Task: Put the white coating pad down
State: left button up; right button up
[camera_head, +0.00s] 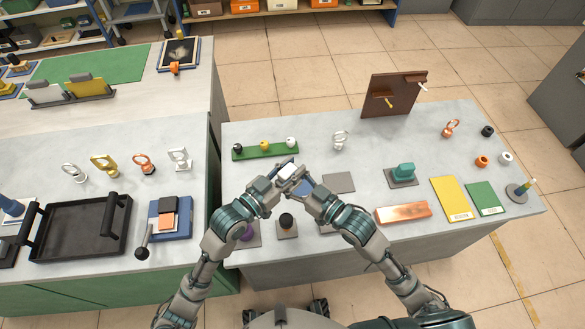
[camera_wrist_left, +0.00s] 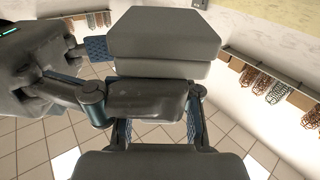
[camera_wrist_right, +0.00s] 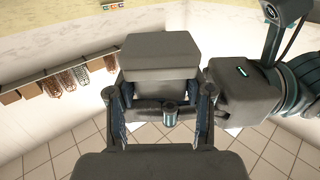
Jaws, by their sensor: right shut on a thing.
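A small white piece (camera_head: 287,170), which looks like the white coating pad, is up between my two grippers above the middle bench. Its lower part is hidden by the fingers. My right gripper (camera_head: 303,186) is shut on it. My left gripper (camera_head: 284,166) is close beside it, almost touching the right one; I cannot tell whether its fingers press on anything. In the left wrist view its fingers (camera_wrist_left: 157,128) stand apart with floor tiles between them. The right wrist view shows the right fingers (camera_wrist_right: 162,112) but no clear view of the pad.
Black-knobbed (camera_head: 287,221) and purple-knobbed pieces stand in front.

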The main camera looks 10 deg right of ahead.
pick_arm(q)
jog(key=shift+s+d, duration=0.3)
jog(key=shift+d, duration=0.05)
grip_shut()
jog(key=shift+d, duration=0.15)
pick_arm(e)
jog(key=o, duration=1)
jog(key=shift+d, duration=0.15)
pick_arm(q)
jog(key=shift+d, duration=0.15)
pick_arm(e)
jog(key=o, duration=0.4)
jog(key=shift+d, duration=0.15)
jog(key=shift+o, duration=0.2)
jog(key=shift+d, duration=0.15)
